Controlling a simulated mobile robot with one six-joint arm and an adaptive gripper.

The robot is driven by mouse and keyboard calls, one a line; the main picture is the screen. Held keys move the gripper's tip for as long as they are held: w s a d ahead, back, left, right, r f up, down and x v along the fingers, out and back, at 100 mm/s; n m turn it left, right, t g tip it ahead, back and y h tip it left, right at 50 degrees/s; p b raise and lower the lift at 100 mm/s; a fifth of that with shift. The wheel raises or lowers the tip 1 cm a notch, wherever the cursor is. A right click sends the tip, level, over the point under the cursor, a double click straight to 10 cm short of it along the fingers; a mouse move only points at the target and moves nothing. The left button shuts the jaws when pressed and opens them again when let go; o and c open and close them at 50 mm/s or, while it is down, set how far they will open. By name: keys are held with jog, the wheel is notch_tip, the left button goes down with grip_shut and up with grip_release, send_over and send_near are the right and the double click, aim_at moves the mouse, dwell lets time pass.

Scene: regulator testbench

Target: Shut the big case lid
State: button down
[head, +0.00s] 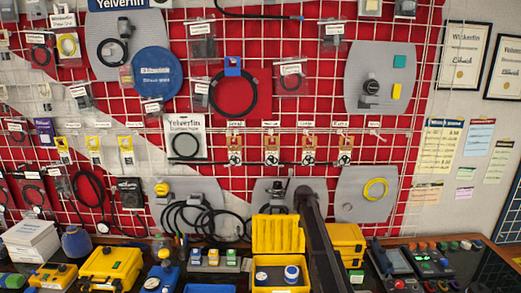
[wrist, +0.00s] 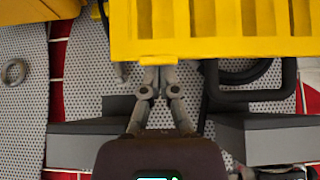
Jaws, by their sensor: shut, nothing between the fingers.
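The big yellow case stands open on the bench in the head view, its lid (head: 277,236) raised upright at the back. Its base (head: 281,289) holds blue-and-white round items. My dark arm reaches past the right side of the lid in the head view; I cannot make out the gripper there. In the wrist view, my gripper (wrist: 158,66) is shut and empty, its fingertips at the lower edge of a ribbed yellow surface that looks like the lid (wrist: 215,28). The tips are partly hidden at that edge, and I cannot tell whether they touch it.
A stack of yellow cases (head: 347,240) stands close right of the open lid. Another yellow case (head: 110,264) and small blue and green items (head: 214,257) are to the left. A wire-grid wall (head: 300,110) with hanging goods rises behind the bench.

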jog(key=s, duration=0.2)
jog(key=s+f+b, duration=0.1)
jog(key=s, duration=0.1)
jog(key=shift+s, duration=0.2)
dwell(1.1)
jog(key=shift+s+f+b, duration=0.3)
jog(key=shift+s+b, duration=0.05)
jog(key=shift+s, duration=5.9)
notch_tip(320, 180, up, 6)
jog(key=p, duration=0.6)
jog(key=shift+w, duration=0.1)
